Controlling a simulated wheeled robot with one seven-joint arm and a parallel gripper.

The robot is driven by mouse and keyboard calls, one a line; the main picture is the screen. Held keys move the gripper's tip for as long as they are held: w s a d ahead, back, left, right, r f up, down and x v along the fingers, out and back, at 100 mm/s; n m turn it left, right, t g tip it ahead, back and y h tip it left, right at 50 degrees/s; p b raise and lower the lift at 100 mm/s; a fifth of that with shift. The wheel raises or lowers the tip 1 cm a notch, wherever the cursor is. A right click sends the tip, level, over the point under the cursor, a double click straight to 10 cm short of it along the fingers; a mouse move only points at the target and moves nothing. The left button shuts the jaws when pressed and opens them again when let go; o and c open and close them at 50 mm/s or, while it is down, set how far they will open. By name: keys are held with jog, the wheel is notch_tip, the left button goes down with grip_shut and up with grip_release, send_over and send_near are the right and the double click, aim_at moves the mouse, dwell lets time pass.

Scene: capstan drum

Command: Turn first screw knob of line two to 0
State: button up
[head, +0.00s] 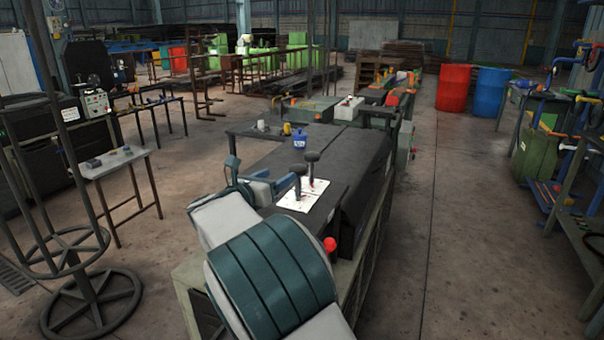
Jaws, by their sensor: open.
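A long dark machine bench (335,145) runs away from me in the middle of the head view. On its near top a white plate (304,196) carries two dark-headed knobs or levers, one (312,157) farther back and one (298,170) nearer. A red round knob (329,244) sits at the bench's near right edge. I cannot tell which of these is the first screw knob of line two, and no markings are readable. My gripper (264,172) is blue-grey, open and apparently empty, just left of the white plate. My white and teal arm hides the bench's near end.
A blue pot (299,139) and a yellow item (287,128) stand farther along the bench. A small table (115,162) and a round metal stand (85,270) are at left. Red (454,88) and blue (489,93) barrels stand behind. Floor right of the bench is clear.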

aim_at(302, 167)
jog(key=w+d+m, duration=0.1)
jog(key=w+d, duration=0.1)
jog(key=w, duration=0.1)
jog(key=w+d+f+h+p, duration=0.1)
jog(key=w+d, duration=0.1)
jog(key=w, duration=0.1)
jog(key=w+d+m+p, duration=0.1)
jog(key=w+d, duration=0.1)
jog(key=w, duration=0.1)
jog(key=shift+w+d+f+m+g+h, duration=0.15)
jog(key=shift+w+d+m+g+h, duration=0.05)
jog(key=shift+w+m+g+h, duration=0.1)
jog(key=c, duration=1)
